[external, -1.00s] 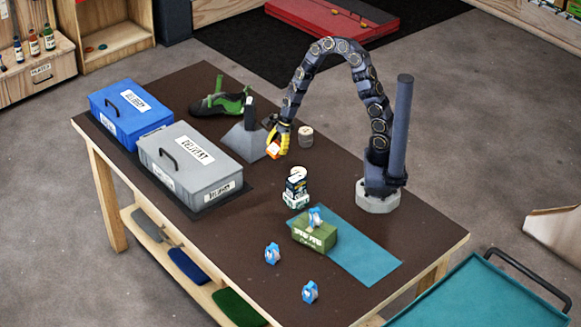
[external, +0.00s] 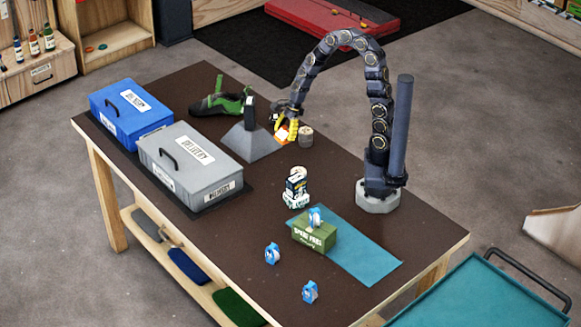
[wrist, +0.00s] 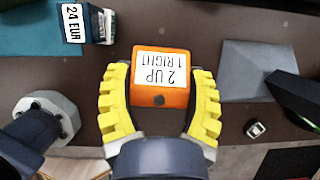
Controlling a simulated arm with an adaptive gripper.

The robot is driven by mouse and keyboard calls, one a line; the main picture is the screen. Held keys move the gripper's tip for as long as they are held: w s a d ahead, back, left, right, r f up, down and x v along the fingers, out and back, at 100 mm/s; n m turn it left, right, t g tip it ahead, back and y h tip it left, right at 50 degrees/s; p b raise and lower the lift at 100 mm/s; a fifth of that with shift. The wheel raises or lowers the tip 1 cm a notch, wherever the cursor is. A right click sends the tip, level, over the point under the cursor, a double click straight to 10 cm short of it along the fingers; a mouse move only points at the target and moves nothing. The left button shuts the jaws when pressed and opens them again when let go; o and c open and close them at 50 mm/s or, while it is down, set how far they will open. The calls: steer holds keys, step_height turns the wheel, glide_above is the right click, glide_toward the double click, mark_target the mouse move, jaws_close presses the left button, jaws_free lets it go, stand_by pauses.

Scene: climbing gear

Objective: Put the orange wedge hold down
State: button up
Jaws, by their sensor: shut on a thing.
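In the wrist view the hold (wrist: 147,99) shows a white label reading "2 UP 1 RIGHT", upside down. My gripper (wrist: 160,80) is shut on it, with a finger on either side. I cannot tell whether the hold touches the tabletop.
A green shoe (external: 220,104), grey box (external: 190,165) and blue box (external: 131,112) are farther left. Bare tabletop (external: 265,205) lies in front.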

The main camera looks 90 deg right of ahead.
steer(key=w+a+n+g+y, duration=0.15)
steer(key=a+n+g, duration=0.25)
steer(key=a+n, duration=1.35)
steer(key=s+a+g+h, duration=0.1)
steer(key=s+a, duration=0.4)
steer(key=a, duration=0.7)
steer(key=s+a+g, duration=0.1)
steer(key=s+a, duration=0.4)
steer(key=a, duration=0.7)
steer(key=n, duration=0.1)
glide_above(275, 298)
steer(key=d, duration=0.1)
steer(key=f, duration=1.4)
steer(key=shift+w+d+f, duration=0.2)
steer(key=shift+w+f, duration=0.05)
steer(key=shift+w, duration=0.05)
steer(key=shift+w+a+f+g, duration=0.1)
steer(key=shift+a+f+g, duration=0.05)
steer(key=shift+f+g, duration=0.2)
steer(key=shift+f, duration=1.55)
steer(key=shift+f, duration=0.1)
